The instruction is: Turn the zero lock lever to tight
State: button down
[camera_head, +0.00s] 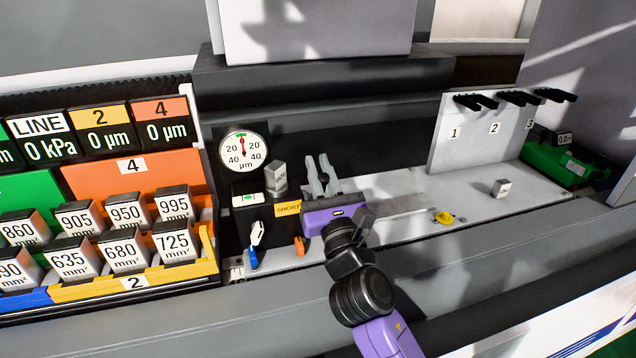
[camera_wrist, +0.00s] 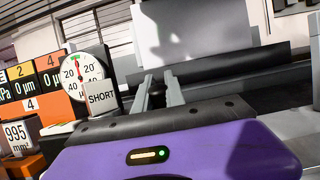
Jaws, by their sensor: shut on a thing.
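My gripper (camera_head: 321,180), with its purple body, reaches over the bench right of the round dial gauge (camera_head: 243,148). Its two grey fingers stand close together around a small dark thing (camera_wrist: 157,98), which they mostly hide. I cannot tell whether this is the zero lock lever. The gauge face shows left of the fingers in the wrist view (camera_wrist: 82,74), with its red needle near the top. Low in front of the gauge are a small white lever (camera_head: 257,233) with a blue part below it and an orange lever (camera_head: 299,245). No lever is clearly marked zero lock.
Numbered blocks fill a yellow tray (camera_head: 134,284) at left. A yellow knob (camera_head: 443,217) and small grey block (camera_head: 502,188) are on the pale bench at right, with free room around.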

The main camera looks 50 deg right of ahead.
aim_at(324, 185)
jog(key=shift+b, duration=0.3)
jog(key=c, duration=1.4)
grip_release()
jog(key=shift+s, duration=0.1)
jog(key=b+v, duration=0.3)
jog(key=v, duration=0.4)
jog(key=shift+a+f, duration=0.1)
jog(key=shift+f, duration=0.15)
jog(key=shift+s+a, duration=0.15)
jog(key=shift+s, duration=0.1)
